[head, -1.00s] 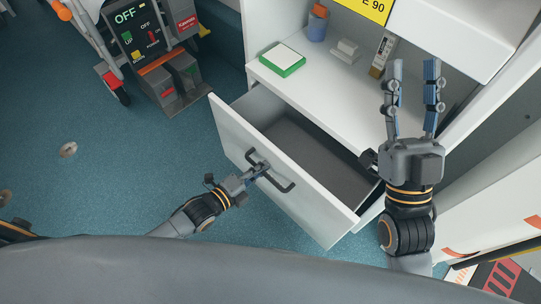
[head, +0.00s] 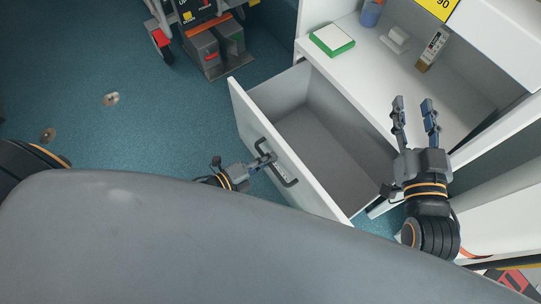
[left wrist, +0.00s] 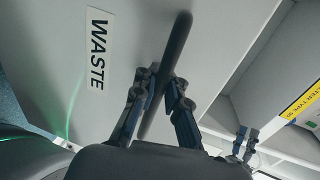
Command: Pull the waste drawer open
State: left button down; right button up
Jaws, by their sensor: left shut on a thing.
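The waste drawer (head: 300,165) is pulled out from the white cabinet, and its grey inside shows empty. Its front also shows in the left wrist view, with a WASTE label (left wrist: 97,48). A dark bar handle (head: 289,182) is on the drawer front. My left gripper (head: 266,161) is shut on this handle; in the left wrist view its fingers (left wrist: 163,90) sit on both sides of the bar. My right gripper (head: 415,112) is open and empty, above the counter near the right end of the drawer.
The white counter (head: 375,85) above the drawer holds a green-edged pad (head: 332,40), a small white item (head: 396,38), a small box (head: 433,48) and a blue container (head: 371,13). Wheeled equipment (head: 212,45) stands at the upper left. The blue floor (head: 150,130) left of the drawer is mostly clear.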

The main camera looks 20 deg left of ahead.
pick_arm(q)
jog(key=c, duration=1.7)
grip_release()
jog(key=v, duration=1.2)
